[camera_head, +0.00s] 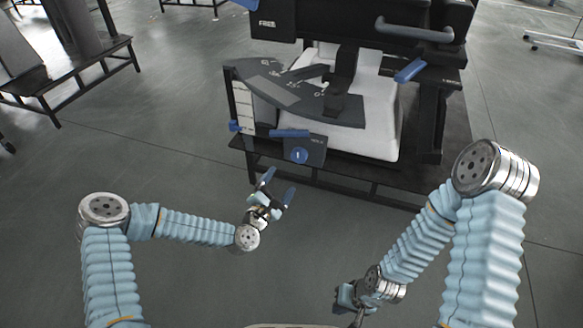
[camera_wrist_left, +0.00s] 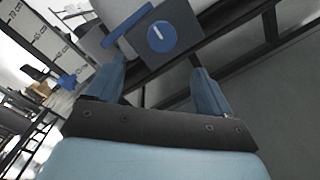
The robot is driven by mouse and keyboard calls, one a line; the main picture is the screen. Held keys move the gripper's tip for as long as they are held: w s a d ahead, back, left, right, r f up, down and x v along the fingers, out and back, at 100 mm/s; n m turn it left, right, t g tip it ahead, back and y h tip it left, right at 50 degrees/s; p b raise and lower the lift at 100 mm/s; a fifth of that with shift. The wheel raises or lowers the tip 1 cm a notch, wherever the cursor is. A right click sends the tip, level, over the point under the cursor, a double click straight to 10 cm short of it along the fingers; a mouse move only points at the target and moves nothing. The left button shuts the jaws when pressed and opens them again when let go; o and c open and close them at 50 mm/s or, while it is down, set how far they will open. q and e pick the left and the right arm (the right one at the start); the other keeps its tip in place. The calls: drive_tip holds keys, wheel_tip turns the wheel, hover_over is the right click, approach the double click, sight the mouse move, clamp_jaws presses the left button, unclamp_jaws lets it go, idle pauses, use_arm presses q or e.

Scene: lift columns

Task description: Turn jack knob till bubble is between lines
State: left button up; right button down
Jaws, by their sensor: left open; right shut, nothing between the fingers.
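The blue round knob (camera_head: 299,155) with a white mark sits on the front of a dark box below the machine's grey scale plate. In the left wrist view the knob (camera_wrist_left: 161,36) is just beyond and between the fingertips, apart from them. My left gripper (camera_head: 279,185) is open and empty, below and a little left of the knob. My right gripper (camera_head: 356,314) is shut and empty, low in the head view, well away from the machine. I cannot make out a bubble or its lines.
A blue lever (camera_head: 290,133) lies just above the knob box. An upright white marked strip (camera_head: 243,105) stands at the machine's left edge. A dark frame rail (camera_head: 330,185) runs below the knob. A black bench (camera_head: 70,70) stands at the far left. The floor between is clear.

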sight(297, 158)
use_arm(q)
drive_tip(key=b+x, duration=0.1)
drive_tip(key=x, duration=1.1)
drive_tip(key=shift+d, duration=0.2)
drive_tip(key=shift+c, duration=0.5)
drive_tip(key=c, duration=1)
